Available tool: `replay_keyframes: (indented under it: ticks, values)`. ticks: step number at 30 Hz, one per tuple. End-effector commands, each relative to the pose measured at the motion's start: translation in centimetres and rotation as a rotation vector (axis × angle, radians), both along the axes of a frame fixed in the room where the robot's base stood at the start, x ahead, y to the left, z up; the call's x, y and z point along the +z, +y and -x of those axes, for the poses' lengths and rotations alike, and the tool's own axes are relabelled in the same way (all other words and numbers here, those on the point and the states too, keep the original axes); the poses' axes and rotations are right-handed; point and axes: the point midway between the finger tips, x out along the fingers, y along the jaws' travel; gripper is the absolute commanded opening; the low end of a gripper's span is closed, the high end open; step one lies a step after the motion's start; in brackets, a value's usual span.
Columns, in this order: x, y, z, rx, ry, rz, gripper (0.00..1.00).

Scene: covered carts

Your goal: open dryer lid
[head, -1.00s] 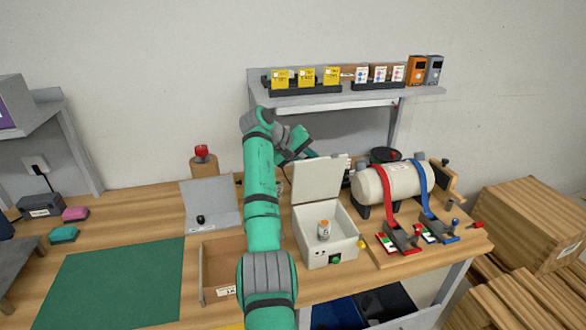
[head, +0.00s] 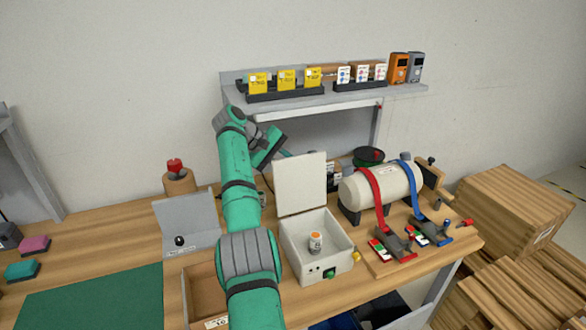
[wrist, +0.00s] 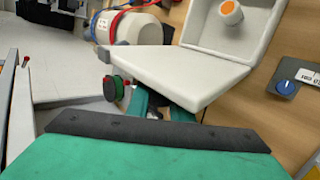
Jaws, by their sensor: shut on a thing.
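The dryer is a white box (head: 340,262) on the wooden bench, with a green button on its front. Its lid (head: 300,184) stands open, raised at the back of the box. A small white bottle with an orange top (head: 315,243) is inside; it also shows in the wrist view (wrist: 231,13). My gripper (head: 288,153) is at the lid's upper left, partly hidden behind it in the head view. In the wrist view my gripper (wrist: 163,105) has its teal fingers at the edge of the lid (wrist: 175,70), shut on it; the fingertips are partly covered.
A white tank (head: 385,190) with red and blue straps stands right of the dryer. An open wooden drawer (head: 207,295) and a grey stand (head: 190,222) are to the left. A shelf (head: 300,108) with yellow boxes hangs above. A green mat (head: 90,300) lies clear of objects.

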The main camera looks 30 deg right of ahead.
Motion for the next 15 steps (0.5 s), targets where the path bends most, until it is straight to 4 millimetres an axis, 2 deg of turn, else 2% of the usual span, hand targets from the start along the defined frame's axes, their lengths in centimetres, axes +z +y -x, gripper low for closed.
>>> replay_keyframes:
  ticks: [6, 7, 9, 15]
  values:
    - [-0.02, -0.07, 0.04, 0.0, 0.0, -0.001, 0.0]
    - [-0.02, -0.08, 0.04, -0.001, -0.001, -0.001, 0.24]
    - [-0.01, -0.14, 0.07, -0.002, 0.0, -0.001, 0.38]
    - [-0.01, 0.2, -0.1, 0.003, 0.0, 0.0, 0.38]
